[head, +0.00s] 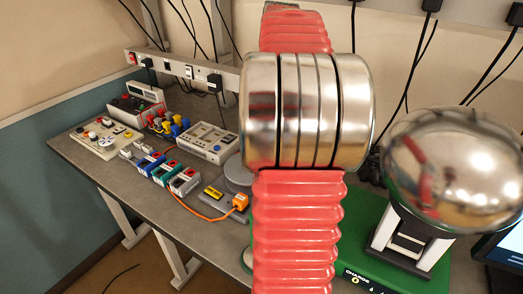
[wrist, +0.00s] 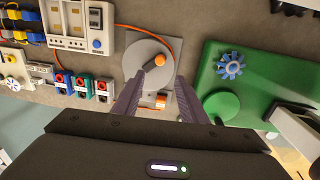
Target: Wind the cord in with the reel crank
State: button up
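The reel (wrist: 142,52) is a grey disc on a grey base in the wrist view. An orange crank knob (wrist: 160,60) stands on it. In the head view the reel (head: 237,170) is partly hidden behind my red arm. The cord (head: 205,213) crosses the bench to an orange plug (head: 240,201).
A green board (wrist: 205,80) with a blue gear (wrist: 230,64) lies right of the reel. A white meter box (wrist: 75,25) and several coloured modules (wrist: 84,86) lie left. In the head view the grey bench (head: 90,165) has a free front strip.

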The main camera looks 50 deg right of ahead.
jog(key=shift+f, duration=0.15)
jog(key=f, duration=0.4)
jog(key=w+f, duration=0.1)
jog(key=f, duration=0.8)
jog(key=shift+w+f, duration=0.2)
jog(key=shift+f, duration=0.05)
jog(key=shift+c, duration=0.3)
